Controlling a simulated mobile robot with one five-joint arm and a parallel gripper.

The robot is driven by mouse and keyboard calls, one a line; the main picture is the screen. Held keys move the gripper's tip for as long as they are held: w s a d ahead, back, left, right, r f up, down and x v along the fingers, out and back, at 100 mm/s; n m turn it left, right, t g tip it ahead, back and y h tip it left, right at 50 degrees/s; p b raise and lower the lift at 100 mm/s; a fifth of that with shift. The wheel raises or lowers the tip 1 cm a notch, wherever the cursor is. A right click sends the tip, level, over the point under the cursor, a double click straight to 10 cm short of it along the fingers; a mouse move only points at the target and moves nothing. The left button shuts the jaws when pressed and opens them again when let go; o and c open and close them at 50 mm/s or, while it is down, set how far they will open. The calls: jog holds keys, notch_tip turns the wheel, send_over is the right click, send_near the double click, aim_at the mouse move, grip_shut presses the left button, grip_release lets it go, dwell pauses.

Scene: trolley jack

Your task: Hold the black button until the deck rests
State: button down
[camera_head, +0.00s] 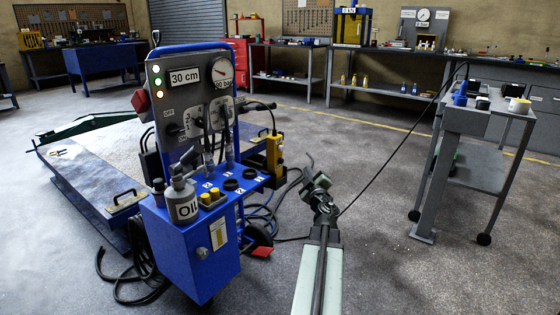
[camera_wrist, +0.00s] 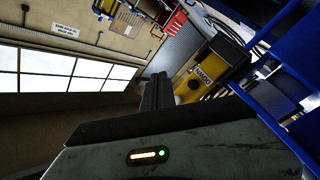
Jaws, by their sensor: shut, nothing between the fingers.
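The jack's blue control stand (camera_head: 190,245) stands left of centre with a grey panel (camera_head: 168,105). A yellow hand control (camera_head: 274,150) hangs at its right side; it also shows in the wrist view (camera_wrist: 212,66). There, a dark round spot (camera_wrist: 194,85), perhaps the black button, sits below its label. The deck (camera_head: 95,165) lies behind the stand at the left; its display (camera_head: 185,77) reads 30 cm. My gripper (camera_head: 319,182) is right of the hand control, apart from it in the head view. Its fingers (camera_wrist: 157,88) are shut and empty.
A pressure gauge (camera_head: 220,70) and lit lamps are on the panel. Hoses lie on the floor around the stand. A grey trolley (camera_head: 480,165) stands at the right with a cable running to it. Workbenches line the back wall. Floor between stand and trolley is mostly clear.

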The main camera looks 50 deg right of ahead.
jog(key=w, duration=0.8)
jog(key=shift+w, duration=0.15)
dwell(1.8)
jog(key=shift+w, duration=0.35)
jog(key=shift+w, duration=0.55)
dwell(0.5)
jog(key=shift+s, duration=0.15)
dwell(2.0)
jog(key=shift+s, duration=0.8)
jog(key=shift+s, duration=2.55)
